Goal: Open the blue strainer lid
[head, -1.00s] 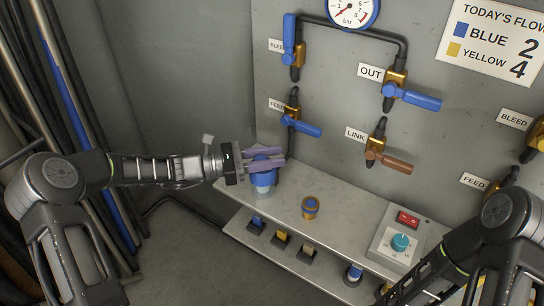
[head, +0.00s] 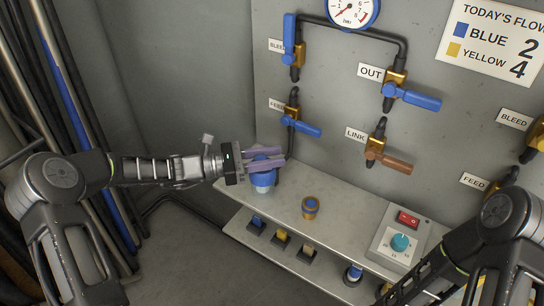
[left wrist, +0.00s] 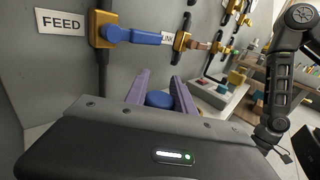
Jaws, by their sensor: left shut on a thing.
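The blue strainer (head: 263,178) stands at the left end of the grey shelf, with its blue lid on top; the lid also shows in the left wrist view (left wrist: 159,99). My left gripper (head: 268,160) is at the lid, its two purple fingers on either side of it and shut on it. The fingers hide part of the lid, and I cannot tell whether the lid has turned. My right arm comes in at the lower right of the head view; its gripper is out of the picture.
The grey shelf (head: 346,215) holds a small brass fitting with a blue top (head: 310,207) and a switch box (head: 399,238). The panel above carries a blue FEED valve (head: 302,127), a LINK valve (head: 389,162) and a gauge (head: 350,9). Poles stand at the left.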

